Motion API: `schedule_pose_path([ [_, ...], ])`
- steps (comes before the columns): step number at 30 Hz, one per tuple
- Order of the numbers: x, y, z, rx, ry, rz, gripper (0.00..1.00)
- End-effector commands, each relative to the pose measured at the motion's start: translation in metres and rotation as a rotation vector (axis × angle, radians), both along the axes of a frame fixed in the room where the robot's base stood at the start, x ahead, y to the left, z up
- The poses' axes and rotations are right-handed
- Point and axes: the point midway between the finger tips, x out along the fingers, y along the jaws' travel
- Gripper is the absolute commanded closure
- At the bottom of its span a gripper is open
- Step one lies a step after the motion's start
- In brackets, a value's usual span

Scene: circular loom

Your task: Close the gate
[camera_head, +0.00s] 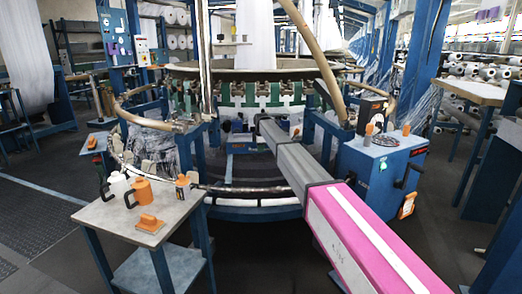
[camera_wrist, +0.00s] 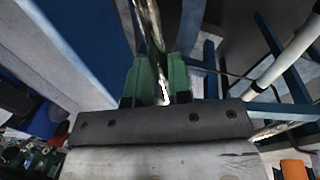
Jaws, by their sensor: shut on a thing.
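The circular loom (camera_head: 255,75) stands ahead in the head view, with a low curved metal rail (camera_head: 255,188) across its front. Tan curved rails stand at its left (camera_head: 150,122) and right (camera_head: 325,75). My arm reaches from the lower right toward the loom, and its far end hides part of the machine. My gripper (camera_wrist: 162,88) shows in the wrist view with green finger pads shut on a shiny metal bar (camera_wrist: 149,28). The bar runs up out of that picture. I cannot tell for certain which part of the gate this bar is.
A small grey table (camera_head: 130,215) with orange and white items stands at the front left. A blue cabinet (camera_head: 380,170) with knobs and a dark handle stands just right of my arm. Dark floor (camera_head: 45,215) is open at the left.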

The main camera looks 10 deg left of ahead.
Motion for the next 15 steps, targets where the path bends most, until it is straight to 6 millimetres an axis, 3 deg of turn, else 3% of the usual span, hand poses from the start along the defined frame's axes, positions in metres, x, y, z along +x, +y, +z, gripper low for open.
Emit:
schedule_pose_path([
  [9, 0.0066, 0.0019, 0.001, 0.004, -0.012, 0.0, 1.0],
  [10, 0.0067, 0.002, 0.001, 0.004, -0.012, 0.0, 0.75],
  [12, 0.0066, 0.002, 0.001, 0.004, -0.011, 0.0, 0.56],
  [15, 0.0057, 0.0018, 0.0007, 0.003, -0.01, 0.0, 0.56],
])
